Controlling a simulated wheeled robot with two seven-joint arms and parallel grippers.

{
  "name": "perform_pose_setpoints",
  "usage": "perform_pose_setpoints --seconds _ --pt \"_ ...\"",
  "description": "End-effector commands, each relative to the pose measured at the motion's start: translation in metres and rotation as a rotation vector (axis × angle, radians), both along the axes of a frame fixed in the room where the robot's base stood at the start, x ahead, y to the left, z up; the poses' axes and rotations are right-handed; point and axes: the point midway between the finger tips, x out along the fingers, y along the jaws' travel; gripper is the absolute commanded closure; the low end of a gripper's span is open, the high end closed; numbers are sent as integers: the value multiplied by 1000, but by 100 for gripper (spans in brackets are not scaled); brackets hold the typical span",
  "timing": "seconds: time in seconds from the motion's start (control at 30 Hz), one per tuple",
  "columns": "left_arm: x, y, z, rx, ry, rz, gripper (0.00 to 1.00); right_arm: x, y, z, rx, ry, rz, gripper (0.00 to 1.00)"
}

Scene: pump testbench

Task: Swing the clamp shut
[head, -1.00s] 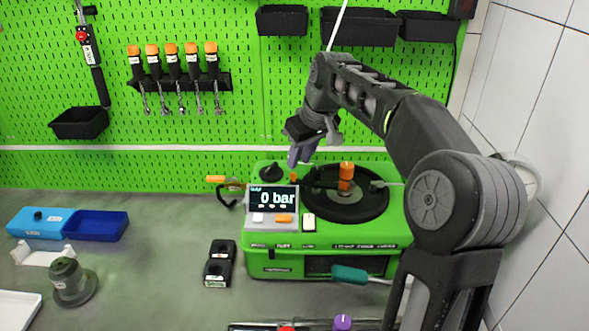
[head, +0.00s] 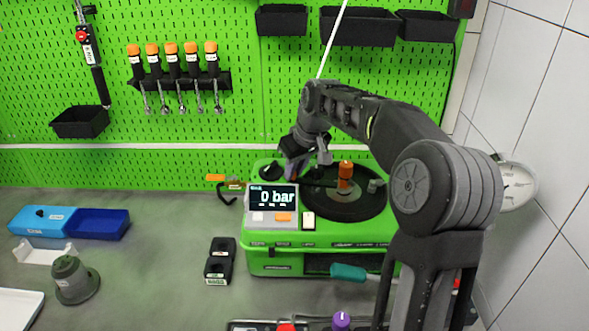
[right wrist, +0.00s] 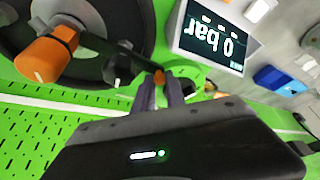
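The clamp is a black bar (head: 322,183) that lies across the round black plate (head: 358,208) on the green testbench, beside an upright orange-topped post (head: 345,172). The right wrist view shows the bar (right wrist: 120,68) running from near the orange-topped post (right wrist: 47,58) to a small orange tip (right wrist: 159,77) at my fingers. My right gripper (head: 291,173) is low at the left edge of the plate, behind the display. Its fingers (right wrist: 166,92) are at the orange tip; whether they grip it or only touch it is unclear. My left gripper is out of view.
The display (head: 272,198) reading 0 bar stands just in front of my right gripper. A teal-handled tool (head: 349,272) is at the bench front. Black blocks (head: 220,261) and a blue tray (head: 98,222) lie left.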

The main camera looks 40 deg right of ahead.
Motion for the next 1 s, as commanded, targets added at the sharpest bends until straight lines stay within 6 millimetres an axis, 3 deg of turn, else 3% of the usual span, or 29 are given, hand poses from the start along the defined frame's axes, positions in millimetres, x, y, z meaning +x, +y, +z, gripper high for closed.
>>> perform_pose_setpoints --seconds 0.37,0.67,0.93,0.97,1.0 --pt "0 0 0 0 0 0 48 0 0 0 0 -1 1 100" --pt "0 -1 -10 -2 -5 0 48 -7 4 -1 0 -1 147 100" --pt "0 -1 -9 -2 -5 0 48 -7 5 1 0 -1 156 100" --pt "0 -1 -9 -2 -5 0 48 -7 5 1 0 -1 156 82" --pt "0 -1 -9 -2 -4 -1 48 -7 5 1 0 -1 156 79"
